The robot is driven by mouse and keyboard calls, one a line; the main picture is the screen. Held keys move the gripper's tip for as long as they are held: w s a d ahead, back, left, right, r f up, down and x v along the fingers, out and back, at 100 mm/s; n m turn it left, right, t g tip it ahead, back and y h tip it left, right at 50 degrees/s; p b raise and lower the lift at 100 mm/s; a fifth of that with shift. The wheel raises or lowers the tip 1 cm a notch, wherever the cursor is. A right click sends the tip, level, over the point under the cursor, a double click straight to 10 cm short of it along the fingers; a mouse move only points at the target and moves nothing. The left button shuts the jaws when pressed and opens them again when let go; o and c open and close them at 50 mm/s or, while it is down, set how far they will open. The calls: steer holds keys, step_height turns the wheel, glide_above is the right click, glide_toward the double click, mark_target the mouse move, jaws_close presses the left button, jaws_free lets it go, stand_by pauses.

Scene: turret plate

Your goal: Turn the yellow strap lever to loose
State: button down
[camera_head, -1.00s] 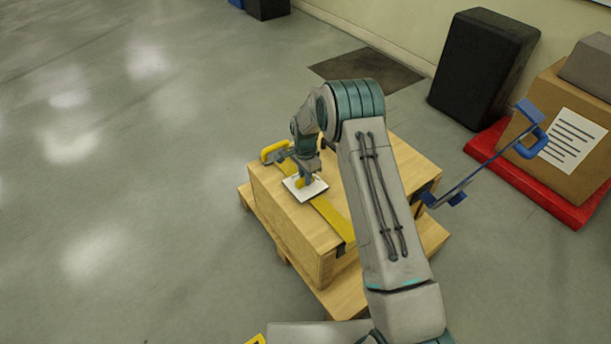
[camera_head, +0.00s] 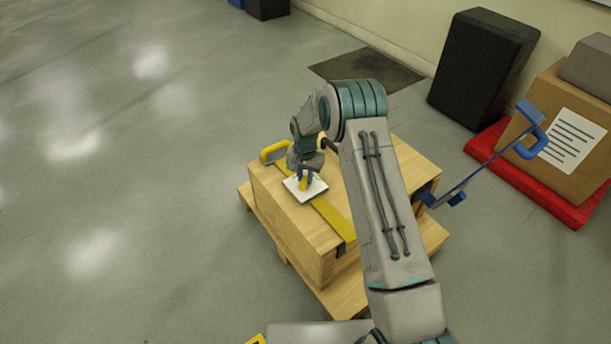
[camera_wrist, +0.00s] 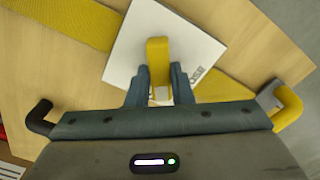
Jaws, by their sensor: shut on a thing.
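The yellow strap lever (camera_wrist: 158,52) stands over a white square plate (camera_head: 318,187) on top of a wooden crate (camera_head: 290,235). In the wrist view my gripper (camera_wrist: 159,85) has one blue-grey finger on each side of the lever and is shut on it. The lever points away from my palm, across the white plate (camera_wrist: 118,58). Dark lettering shows on the plate beside the right finger but is partly covered, so I cannot read the whole word. A yellow strap (camera_head: 333,218) runs across the crate under the plate.
The crate stands on a wooden pallet (camera_head: 337,300). To the right, a blue-handled bar (camera_head: 480,165) sticks up near a red base (camera_head: 545,185) with a cardboard box (camera_head: 590,125). A black case (camera_head: 483,65) stands behind. The floor at left is clear.

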mark_target(305, 178)
steer(key=n, duration=0.5)
steer(key=shift+w+r+n, duration=0.1)
steer(key=shift+n, duration=0.2)
steer(key=n, duration=0.5)
steer(key=shift+n, duration=0.4)
steer(key=c, duration=1.3)
jaws_free()
step_height(305, 178, up, 14)
steer(key=p, duration=0.3)
